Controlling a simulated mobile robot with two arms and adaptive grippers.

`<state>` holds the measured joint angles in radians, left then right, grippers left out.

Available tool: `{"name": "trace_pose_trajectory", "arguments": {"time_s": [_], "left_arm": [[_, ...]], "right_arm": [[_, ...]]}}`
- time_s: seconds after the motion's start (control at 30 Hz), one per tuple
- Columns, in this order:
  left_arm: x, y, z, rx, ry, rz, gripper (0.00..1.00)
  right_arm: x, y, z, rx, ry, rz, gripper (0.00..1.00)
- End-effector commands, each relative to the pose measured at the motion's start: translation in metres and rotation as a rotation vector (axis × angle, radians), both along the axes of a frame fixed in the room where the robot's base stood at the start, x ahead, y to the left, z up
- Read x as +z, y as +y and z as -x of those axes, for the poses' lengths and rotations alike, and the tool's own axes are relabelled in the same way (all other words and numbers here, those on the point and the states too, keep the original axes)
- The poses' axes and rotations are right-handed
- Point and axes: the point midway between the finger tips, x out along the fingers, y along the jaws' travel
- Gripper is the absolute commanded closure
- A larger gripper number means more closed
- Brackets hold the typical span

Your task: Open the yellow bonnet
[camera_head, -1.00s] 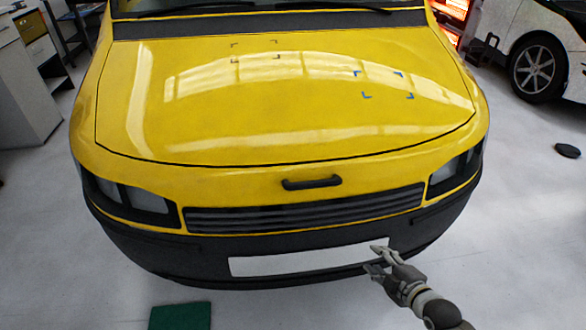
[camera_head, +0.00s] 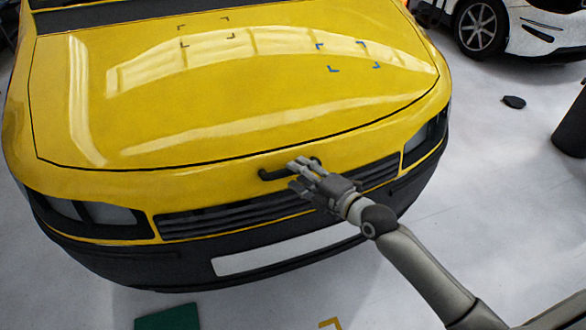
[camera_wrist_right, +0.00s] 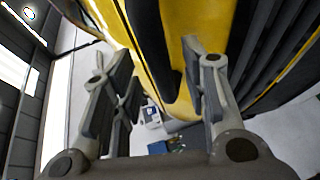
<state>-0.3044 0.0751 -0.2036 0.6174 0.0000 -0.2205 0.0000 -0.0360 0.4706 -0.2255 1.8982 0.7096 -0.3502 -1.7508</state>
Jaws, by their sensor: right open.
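The yellow bonnet (camera_head: 230,100) is closed on the front of the yellow vehicle. A black handle (camera_head: 270,175) sits on the yellow front panel, just below the bonnet's front edge; its middle is partly hidden by my fingers. My right gripper (camera_head: 296,175) is open, with its fingertips at the handle. In the right wrist view, a dark bar that looks like the handle (camera_wrist_right: 152,45) lies between the open fingers (camera_wrist_right: 157,62), beside yellow bodywork (camera_wrist_right: 208,18). I cannot tell whether the fingers touch it. My left gripper is not in view.
Below the handle are the dark grille (camera_head: 240,213), the bumper and a blank white plate (camera_head: 285,252). A green mat (camera_head: 168,317) lies on the floor. A white car (camera_head: 535,35) stands at the back right.

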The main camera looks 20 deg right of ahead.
Motion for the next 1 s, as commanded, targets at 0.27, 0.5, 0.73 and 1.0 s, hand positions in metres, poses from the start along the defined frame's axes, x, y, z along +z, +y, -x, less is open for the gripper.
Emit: {"name": "trace_pose_trajectory", "arguments": {"time_s": [0.27, 0.5, 0.73, 1.0], "left_arm": [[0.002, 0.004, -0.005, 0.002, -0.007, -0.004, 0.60], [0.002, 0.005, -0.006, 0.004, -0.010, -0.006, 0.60], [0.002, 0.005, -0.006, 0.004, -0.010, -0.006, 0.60], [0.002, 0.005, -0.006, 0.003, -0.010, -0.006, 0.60]], "right_arm": [[-0.005, 0.012, -0.025, 0.000, 0.000, -0.001, 0.59], [-0.006, 0.013, -0.027, 0.000, 0.001, 0.000, 0.59], [-0.006, 0.012, -0.027, 0.000, 0.000, 0.000, 0.79], [-0.006, 0.012, -0.026, 0.000, 0.001, 0.000, 1.00]]}}
